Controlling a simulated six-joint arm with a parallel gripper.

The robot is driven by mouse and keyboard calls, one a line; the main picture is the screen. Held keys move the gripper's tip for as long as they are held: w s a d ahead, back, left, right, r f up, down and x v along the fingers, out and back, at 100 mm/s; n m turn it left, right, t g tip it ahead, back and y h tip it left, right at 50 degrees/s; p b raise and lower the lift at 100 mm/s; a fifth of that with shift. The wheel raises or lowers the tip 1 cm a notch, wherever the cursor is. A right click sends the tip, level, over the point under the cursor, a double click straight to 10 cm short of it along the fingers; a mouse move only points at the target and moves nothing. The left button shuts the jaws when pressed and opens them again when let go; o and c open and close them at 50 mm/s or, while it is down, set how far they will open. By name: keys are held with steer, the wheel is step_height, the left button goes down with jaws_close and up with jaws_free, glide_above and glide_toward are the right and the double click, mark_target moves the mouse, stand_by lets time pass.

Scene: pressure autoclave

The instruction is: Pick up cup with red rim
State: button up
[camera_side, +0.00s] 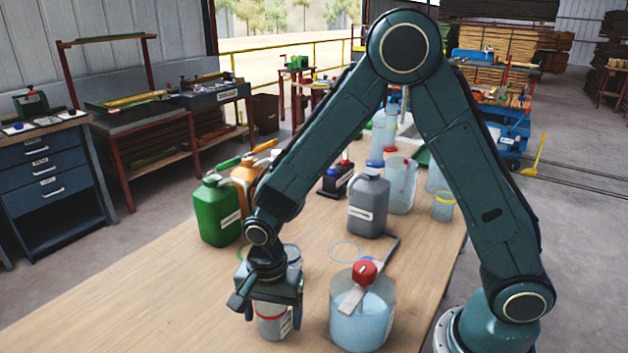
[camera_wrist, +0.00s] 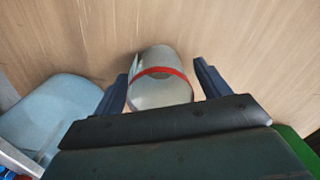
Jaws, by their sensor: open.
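The cup with the red rim (camera_side: 271,326) is a small clear or greyish cup with a red band and a pale label. It stands on the wooden table near the front, below my gripper (camera_side: 272,306). My gripper points down and is open, with a finger on each side of the cup. In the wrist view the cup (camera_wrist: 160,94) lies between the two spread fingers (camera_wrist: 163,80), and gaps show on both sides. The gripper body hides part of the cup in both views.
A large beaker of pale blue liquid with a red-knobbed tool (camera_side: 362,318) stands close to the right. A green canister (camera_side: 215,212) and a grey canister (camera_side: 368,208) stand behind. A blue-rimmed cup (camera_side: 293,253) is partly hidden behind my gripper. The table at front left is clear.

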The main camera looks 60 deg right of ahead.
stand_by(0.3)
steer(key=c, duration=1)
steer(key=shift+r, duration=0.15)
step_height(320, 180, up, 20)
steer(key=shift+f, duration=0.1)
stand_by(0.7)
